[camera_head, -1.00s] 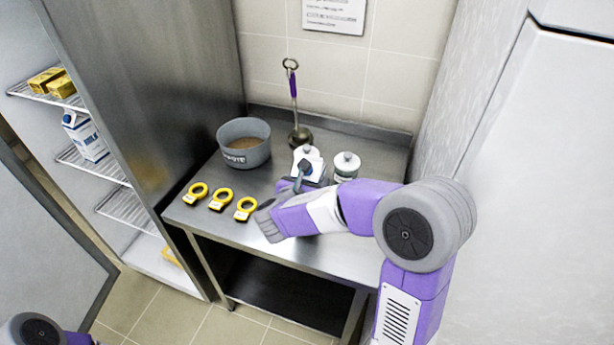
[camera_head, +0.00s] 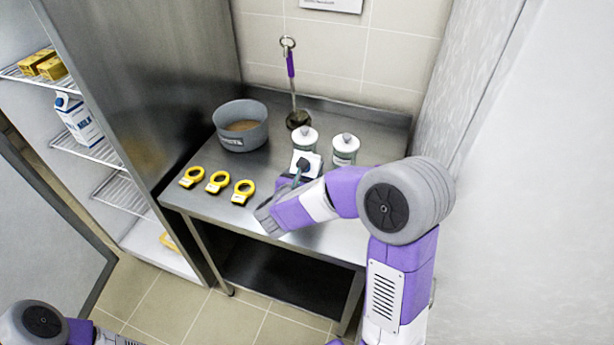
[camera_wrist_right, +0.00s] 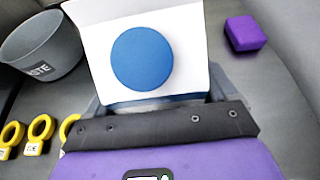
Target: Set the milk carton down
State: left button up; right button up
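In the right wrist view the carton (camera_wrist_right: 185,45) is a white face with a large blue disc, close in front of the gripper. My right gripper (camera_head: 298,180) is shut on it, with fingers at its sides. Its base is hidden, so I cannot tell whether it touches the table. Another milk carton (camera_head: 80,120), marked MILK, stands on a shelf at the left. Only part of my left arm shows at lower left; its gripper is out of view.
On the steel table (camera_head: 235,205) are a grey pot (camera_head: 241,138) labelled WASTE, several yellow rings (camera_head: 217,182), and two lidded jars (camera_head: 345,152) behind the carton. A ladle (camera_head: 293,85) stands by the wall. The wrist view shows a purple block (camera_wrist_right: 245,33).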

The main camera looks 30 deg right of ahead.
jog(key=shift+o, duration=0.9)
jog(key=shift+r, duration=0.1)
jog(key=shift+a+r, duration=0.1)
jog(key=shift+r, duration=0.05)
jog(key=p+v, duration=0.2)
jog(key=v, duration=0.9)
jog(key=shift+s+a, duration=0.25)
jog(key=shift+a, duration=0.1)
jog(key=shift+r, duration=0.1)
